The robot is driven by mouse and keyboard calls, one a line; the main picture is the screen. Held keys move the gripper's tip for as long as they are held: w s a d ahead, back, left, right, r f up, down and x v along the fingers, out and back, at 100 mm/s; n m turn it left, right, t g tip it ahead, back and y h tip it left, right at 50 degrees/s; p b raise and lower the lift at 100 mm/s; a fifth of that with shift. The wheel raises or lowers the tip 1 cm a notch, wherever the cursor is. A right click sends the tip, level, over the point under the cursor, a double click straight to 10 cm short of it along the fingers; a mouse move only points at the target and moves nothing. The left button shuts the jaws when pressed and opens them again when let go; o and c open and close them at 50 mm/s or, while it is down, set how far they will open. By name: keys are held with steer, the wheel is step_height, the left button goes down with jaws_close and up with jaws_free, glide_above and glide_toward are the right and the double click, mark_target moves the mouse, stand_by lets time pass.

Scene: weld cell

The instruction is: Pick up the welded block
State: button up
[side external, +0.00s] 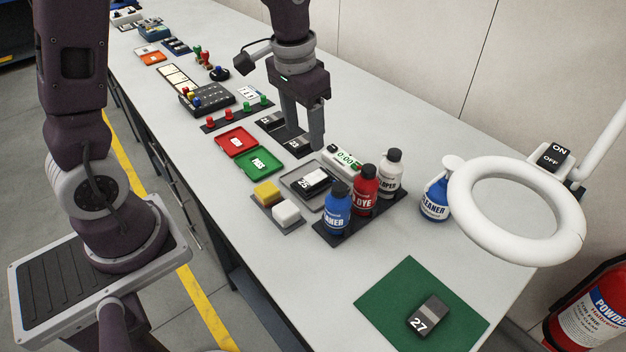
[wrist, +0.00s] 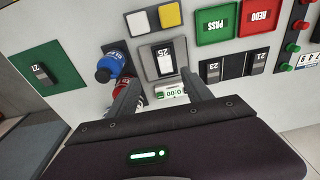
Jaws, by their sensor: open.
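Several dark grey blocks with number labels are in view; I cannot tell which one is the welded block. Block 27 (side external: 425,313) lies on the green mat (side external: 385,300) at the front right; it also shows in the wrist view (wrist: 43,74). Block 25 (side external: 306,182) lies in a grey tray (side external: 327,205), and shows in the wrist view (wrist: 162,60). Blocks 23 (wrist: 211,71) and 21 (wrist: 257,65) sit side by side on dark plates. My gripper (side external: 301,138) is open and empty, above the bench near block 23; its fingers also show in the wrist view (wrist: 160,84).
Red (side external: 236,141) and green (side external: 260,160) trays lie beside the plates. Dye, developer and cleaner bottles (side external: 365,190) stand in a rack right of block 25, near a timer (side external: 345,158). Yellow and white sponges (side external: 286,212) lie in front. A ring lamp (side external: 470,225) overhangs the right.

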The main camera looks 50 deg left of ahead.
steer(key=g, duration=0.1)
glide_above(313, 178)
steer(key=f, duration=0.7)
steer(key=shift+s+d+f, duration=0.1)
steer(key=shift+s+f, duration=0.1)
steer(key=shift+f, duration=0.2)
step_height(313, 178, down, 7)
steer(key=shift+w+r, duration=0.1)
steer(key=shift+w, duration=0.05)
jaws_close()
